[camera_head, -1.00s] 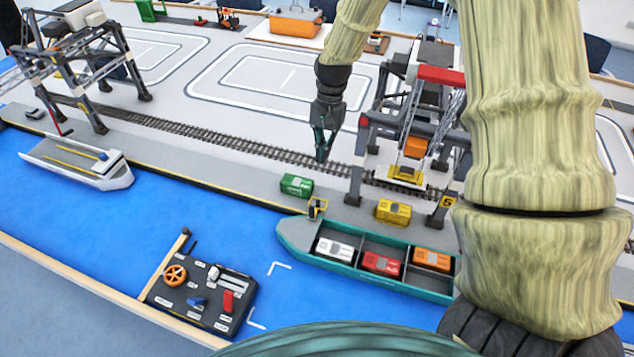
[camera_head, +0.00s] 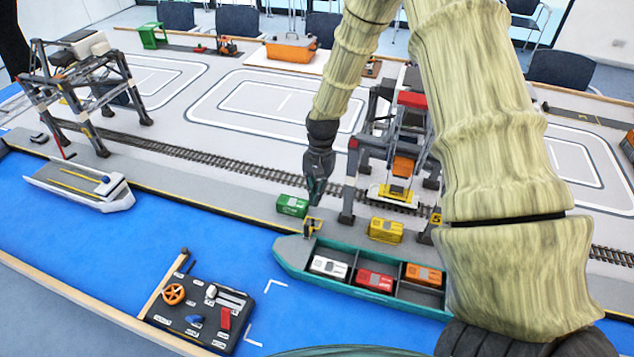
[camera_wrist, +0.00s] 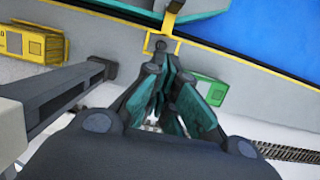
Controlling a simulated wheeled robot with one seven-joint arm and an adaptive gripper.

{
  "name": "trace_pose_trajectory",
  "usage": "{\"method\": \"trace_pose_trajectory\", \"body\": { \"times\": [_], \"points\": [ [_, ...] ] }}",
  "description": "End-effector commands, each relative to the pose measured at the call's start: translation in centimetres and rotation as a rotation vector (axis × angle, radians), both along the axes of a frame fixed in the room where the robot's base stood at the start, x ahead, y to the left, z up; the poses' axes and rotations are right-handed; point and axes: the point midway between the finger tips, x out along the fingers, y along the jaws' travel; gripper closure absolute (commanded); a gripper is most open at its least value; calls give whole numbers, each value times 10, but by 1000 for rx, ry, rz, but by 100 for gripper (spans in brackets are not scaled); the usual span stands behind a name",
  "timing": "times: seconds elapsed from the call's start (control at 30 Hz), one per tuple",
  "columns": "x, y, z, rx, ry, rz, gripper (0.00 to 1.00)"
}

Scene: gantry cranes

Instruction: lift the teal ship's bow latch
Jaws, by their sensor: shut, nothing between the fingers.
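The teal ship (camera_head: 360,291) floats on the blue water beside the quay, its bow pointing left. Its bow latch (camera_head: 313,226), small, yellow and dark, stands at the bow's quay-side edge. My gripper (camera_head: 315,200) is shut and empty, pointing down just above the latch. In the wrist view, my gripper's fingers (camera_wrist: 163,62) reach toward a yellow bracket-like piece (camera_wrist: 166,24), which looks like the latch. I cannot tell whether the fingertips touch it. The fingers hide part of the latch.
A green container (camera_head: 292,205) stands on the quay close left of my gripper, also in the wrist view (camera_wrist: 206,93). A yellow container (camera_head: 385,230) and the gantry crane (camera_head: 349,190) stand to the right. A control panel (camera_head: 203,315) lies in front.

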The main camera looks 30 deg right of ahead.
Motion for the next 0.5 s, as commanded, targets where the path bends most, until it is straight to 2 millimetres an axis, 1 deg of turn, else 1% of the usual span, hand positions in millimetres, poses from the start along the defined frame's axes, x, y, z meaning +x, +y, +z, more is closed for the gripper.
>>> {"method": "trace_pose_trajectory", "body": {
  "times": [0.23, 0.3, 0.5],
  "points": [
    [-6, 5, -27, 1, 3, -2, 100],
    [-14, 14, -22, 1, 2, 1, 100],
    [-27, 29, -24, 1, 0, 1, 100]
  ]
}}
